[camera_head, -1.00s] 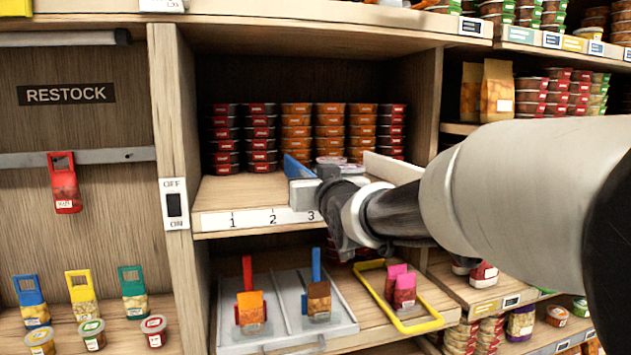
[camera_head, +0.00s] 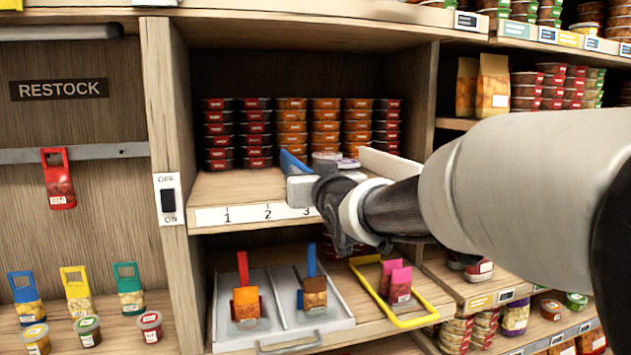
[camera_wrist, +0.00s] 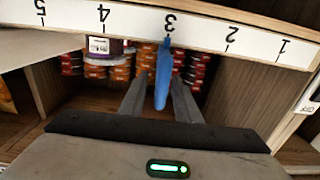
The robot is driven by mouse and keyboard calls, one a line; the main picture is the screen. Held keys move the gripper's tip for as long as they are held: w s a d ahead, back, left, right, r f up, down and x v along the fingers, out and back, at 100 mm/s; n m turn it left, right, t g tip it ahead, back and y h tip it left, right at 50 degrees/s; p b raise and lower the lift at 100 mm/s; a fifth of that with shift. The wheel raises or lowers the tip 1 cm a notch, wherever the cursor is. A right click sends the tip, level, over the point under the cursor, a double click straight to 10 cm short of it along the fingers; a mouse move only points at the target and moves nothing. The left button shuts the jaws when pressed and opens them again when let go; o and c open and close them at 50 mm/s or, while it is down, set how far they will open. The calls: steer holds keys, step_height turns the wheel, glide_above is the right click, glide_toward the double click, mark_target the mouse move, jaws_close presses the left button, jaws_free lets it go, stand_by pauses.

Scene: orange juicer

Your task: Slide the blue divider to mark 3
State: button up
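The blue divider (camera_head: 292,163) stands on the middle shelf above the white number strip (camera_head: 243,216). In the wrist view, where the numbers run reversed, the near end of the blue divider (camera_wrist: 163,88) lines up with mark 3 (camera_wrist: 170,23). My gripper (camera_wrist: 160,88) has one finger on each side of the divider, with a visible gap on both sides, so it looks open around it. In the head view my gripper (camera_head: 312,190) is at the shelf front and partly covers the strip near mark 3; the marks beyond are hidden.
Stacked tubs (camera_head: 291,125) fill the back of the shelf. A white divider (camera_head: 390,163) stands right of the blue one. Below are a grey tray (camera_head: 270,338) and a yellow frame (camera_head: 412,322). A wooden post with a switch (camera_head: 168,199) borders the left side.

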steer(key=p+v, duration=0.1)
steer(key=v, duration=1.6)
steer(key=shift+p, duration=0.4)
steer(key=shift+r, duration=0.1)
steer(key=s+d+f+m+g+h, duration=0.3)
steer(key=s+d+f+g+h, duration=0.25)
steer(key=d+f, duration=0.5)
steer(key=s+f+g, duration=0.6)
steer(key=s+f, duration=0.3)
steer(key=s, duration=0.4)
step_height(320, 180, up, 22)
steer(key=p, duration=2.2)
steer(key=shift+w+d+f, duration=0.15)
steer(key=shift+w+f, duration=0.05)
steer(key=shift+w, duration=0.15)
steer(key=shift+y, duration=0.25)
